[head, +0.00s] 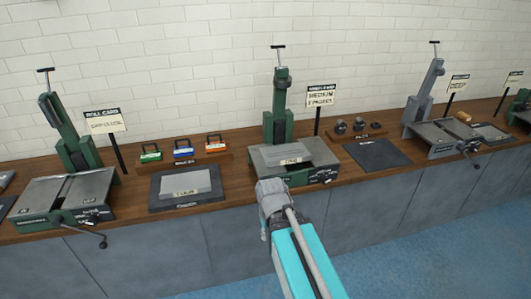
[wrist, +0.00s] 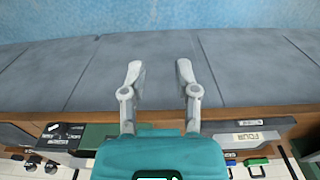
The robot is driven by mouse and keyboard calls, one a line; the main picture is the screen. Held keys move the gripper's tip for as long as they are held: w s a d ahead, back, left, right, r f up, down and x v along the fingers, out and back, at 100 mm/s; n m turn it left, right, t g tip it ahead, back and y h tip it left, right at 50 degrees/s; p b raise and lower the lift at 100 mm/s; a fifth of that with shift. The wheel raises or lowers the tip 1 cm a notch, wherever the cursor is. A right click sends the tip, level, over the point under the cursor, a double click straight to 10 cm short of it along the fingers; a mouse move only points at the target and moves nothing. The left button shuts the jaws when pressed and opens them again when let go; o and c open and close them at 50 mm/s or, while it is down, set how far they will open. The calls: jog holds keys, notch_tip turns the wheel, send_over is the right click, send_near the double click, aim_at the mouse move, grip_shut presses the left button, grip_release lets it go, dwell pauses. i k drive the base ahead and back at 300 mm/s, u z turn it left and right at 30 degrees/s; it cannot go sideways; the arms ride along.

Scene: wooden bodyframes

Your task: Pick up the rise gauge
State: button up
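I cannot tell for certain which object is the rise gauge; no readable label names it. Candidates are three small handled blocks in a wooden rack, green (head: 151,153), blue (head: 183,149) and orange (head: 215,144), and several dark round pieces (head: 341,127) on a wooden tray. My gripper (wrist: 158,72) is open and empty in the wrist view, its two pale fingers apart over the grey cabinet fronts. In the head view my arm reaches toward the bench front near the middle green machine; the fingertips are not clear there. The green handled block also shows in the wrist view (wrist: 257,161).
Green machines stand at left (head: 95,192) and middle (head: 281,120), a grey one (head: 440,138) at right. A grey plate (head: 186,185) lies on a dark mat; another dark mat (head: 376,155) is bare. Sign posts rise behind. Blue floor (head: 430,250) is open in front.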

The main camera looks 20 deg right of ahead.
aim_at(157, 154)
jog(key=k, duration=1.35)
jog(key=u, duration=0.5)
jog(key=i, duration=0.8)
jog(key=u, duration=0.95)
jog(key=i, duration=1.5)
jog(key=z, duration=0.35)
